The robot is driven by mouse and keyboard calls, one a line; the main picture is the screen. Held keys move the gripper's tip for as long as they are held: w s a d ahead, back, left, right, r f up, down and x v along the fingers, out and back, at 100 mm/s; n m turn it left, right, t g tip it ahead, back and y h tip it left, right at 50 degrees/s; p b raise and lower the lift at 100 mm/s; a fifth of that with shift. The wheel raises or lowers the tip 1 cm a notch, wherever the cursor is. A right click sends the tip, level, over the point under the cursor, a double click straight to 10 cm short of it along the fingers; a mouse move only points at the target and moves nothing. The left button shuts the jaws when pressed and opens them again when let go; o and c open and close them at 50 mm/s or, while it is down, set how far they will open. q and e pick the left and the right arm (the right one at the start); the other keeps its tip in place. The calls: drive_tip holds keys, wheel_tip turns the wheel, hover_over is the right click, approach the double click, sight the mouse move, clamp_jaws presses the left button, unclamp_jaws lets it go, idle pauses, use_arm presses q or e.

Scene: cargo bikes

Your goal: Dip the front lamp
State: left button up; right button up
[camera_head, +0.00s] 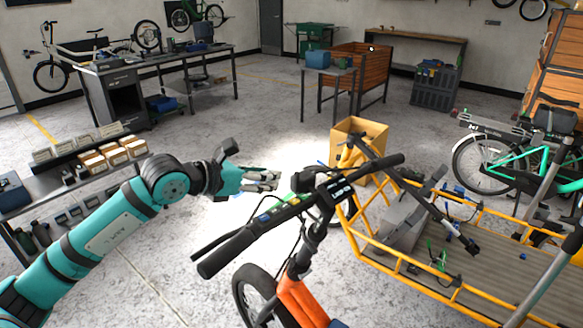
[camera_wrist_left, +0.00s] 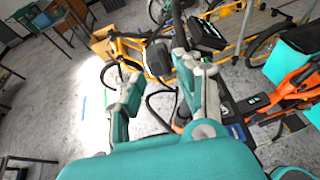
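An orange cargo bike (camera_head: 300,299) stands in front of me, its black handlebar (camera_head: 262,222) running across the middle. A dark, blocky part that looks like the front lamp (camera_wrist_left: 158,60) sits ahead of the handlebar in the left wrist view; in the head view it is largely hidden behind the bar. A bright patch of light lies on the floor ahead of the bike. My left gripper (camera_head: 262,180) is left of the handlebar's middle, fingers pointing right toward the lamp. Its fingers (camera_wrist_left: 165,98) are apart, with nothing held between them. My right gripper is not in view.
The yellow cargo frame (camera_head: 400,262) with a slatted deck is at right. A cardboard box (camera_head: 368,136) stands beyond the handlebar. Cables run near the handlebar. Open floor lies ahead.

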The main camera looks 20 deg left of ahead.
sight(295, 175)
use_arm(q)
drive_tip(key=p+x, duration=0.2)
drive_tip(key=x, duration=0.5)
drive_tip(key=shift+w+d+f, duration=0.1)
drive_tip(key=shift+w+d, duration=0.1)
drive_tip(key=shift+w, duration=0.15)
drive_tip(key=shift+w+d+f, duration=0.25)
drive_tip(key=shift+w+f, duration=0.1)
drive_tip(key=shift+w, duration=0.1)
clamp_jaws()
